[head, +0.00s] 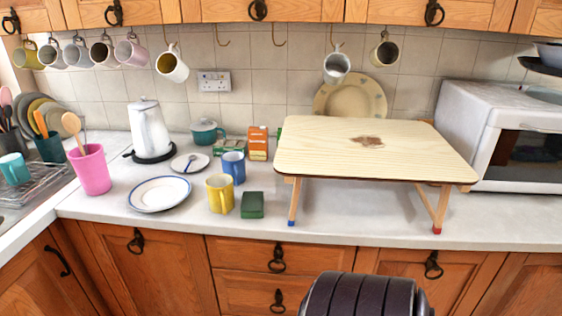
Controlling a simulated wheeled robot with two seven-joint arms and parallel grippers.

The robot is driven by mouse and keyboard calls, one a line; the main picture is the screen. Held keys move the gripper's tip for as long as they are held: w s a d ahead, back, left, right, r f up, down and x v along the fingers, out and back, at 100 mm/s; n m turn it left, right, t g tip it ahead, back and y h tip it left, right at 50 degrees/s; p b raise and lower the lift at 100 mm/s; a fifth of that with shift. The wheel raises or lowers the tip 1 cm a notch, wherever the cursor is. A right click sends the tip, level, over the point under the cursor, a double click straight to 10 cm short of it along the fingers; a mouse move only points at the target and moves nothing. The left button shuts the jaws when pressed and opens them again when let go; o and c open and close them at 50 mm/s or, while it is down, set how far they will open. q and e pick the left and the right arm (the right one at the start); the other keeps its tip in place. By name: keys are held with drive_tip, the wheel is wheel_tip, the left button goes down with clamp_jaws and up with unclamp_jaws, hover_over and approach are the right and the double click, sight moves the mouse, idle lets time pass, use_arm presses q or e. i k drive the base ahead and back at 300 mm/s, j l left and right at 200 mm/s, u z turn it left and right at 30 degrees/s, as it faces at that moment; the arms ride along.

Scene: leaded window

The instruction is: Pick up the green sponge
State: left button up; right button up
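The green sponge (252,205) lies on the white counter near its front edge, a small dark green block. It is just right of the yellow mug (220,194) and left of the folding table's near left leg. Nothing covers it. Neither of my grippers shows in the head view.
A blue mug (233,167) and an orange carton (258,143) stand behind the sponge. A white plate (159,194) lies to the left. A low wooden folding table (374,150) stands to the right. The counter in front of the sponge is clear.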

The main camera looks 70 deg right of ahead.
sight(252, 206)
drive_tip(key=z, duration=1.75)
